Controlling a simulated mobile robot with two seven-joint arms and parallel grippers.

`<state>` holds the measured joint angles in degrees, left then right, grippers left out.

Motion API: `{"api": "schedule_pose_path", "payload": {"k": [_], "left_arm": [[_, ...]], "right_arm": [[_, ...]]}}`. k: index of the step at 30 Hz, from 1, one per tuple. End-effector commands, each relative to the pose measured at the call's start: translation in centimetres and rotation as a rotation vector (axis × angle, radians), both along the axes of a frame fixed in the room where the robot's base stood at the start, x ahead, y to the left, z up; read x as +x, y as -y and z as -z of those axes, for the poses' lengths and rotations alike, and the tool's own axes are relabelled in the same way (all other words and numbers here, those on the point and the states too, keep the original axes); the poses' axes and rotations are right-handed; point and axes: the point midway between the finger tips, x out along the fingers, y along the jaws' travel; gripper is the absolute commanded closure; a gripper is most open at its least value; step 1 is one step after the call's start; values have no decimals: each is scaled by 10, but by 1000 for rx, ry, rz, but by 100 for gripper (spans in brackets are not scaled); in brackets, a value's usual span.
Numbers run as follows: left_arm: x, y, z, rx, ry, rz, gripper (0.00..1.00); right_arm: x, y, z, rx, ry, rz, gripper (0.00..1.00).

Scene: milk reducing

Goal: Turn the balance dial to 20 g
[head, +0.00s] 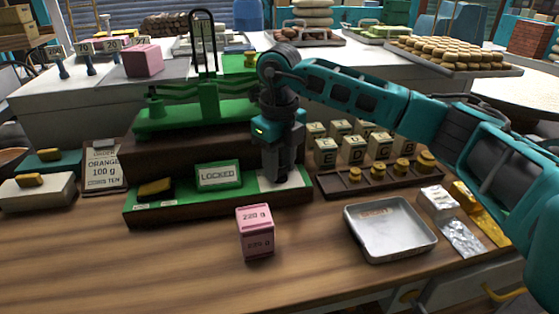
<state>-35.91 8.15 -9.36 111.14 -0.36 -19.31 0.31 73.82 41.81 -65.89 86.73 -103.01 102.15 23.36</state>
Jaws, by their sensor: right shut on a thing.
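The green balance (158,120) stands on a dark stepped base at the back of the wooden table. Its front green ledge (204,202) carries a sign (218,175) reading LOCKED and a gold piece at the left. My right gripper (281,178) points straight down at the ledge's right end, over a pale plate (266,186). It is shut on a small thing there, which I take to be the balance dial. The fingers hide most of the dial, so its setting cannot be read. My left gripper is not in view.
A pink block (255,232) marked 220 g stands in front of the ledge. A metal tray (391,228) lies to its right, beside foil-wrapped pieces (460,238). Lettered blocks and brass weights (402,166) stand right of my gripper. The front left of the table is clear.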

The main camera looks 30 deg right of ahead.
Motion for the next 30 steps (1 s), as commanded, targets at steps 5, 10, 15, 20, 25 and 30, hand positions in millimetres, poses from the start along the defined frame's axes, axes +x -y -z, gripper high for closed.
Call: {"api": "schedule_pose_path", "payload": {"k": [5, 10, 15, 20, 25, 30], "left_arm": [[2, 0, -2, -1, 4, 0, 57], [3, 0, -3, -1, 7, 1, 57], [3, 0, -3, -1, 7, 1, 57], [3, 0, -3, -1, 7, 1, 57], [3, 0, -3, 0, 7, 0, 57], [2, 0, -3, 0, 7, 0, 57]], "right_arm": [[0, 0, -1, -1, 1, 42, 92], [0, 0, -1, -1, 1, 55, 92], [0, 0, -1, 0, 1, 56, 92], [0, 0, -1, 1, 2, 56, 61], [0, 0, -1, 0, 1, 55, 45], [0, 0, 0, 0, 0, 54, 36]]}}
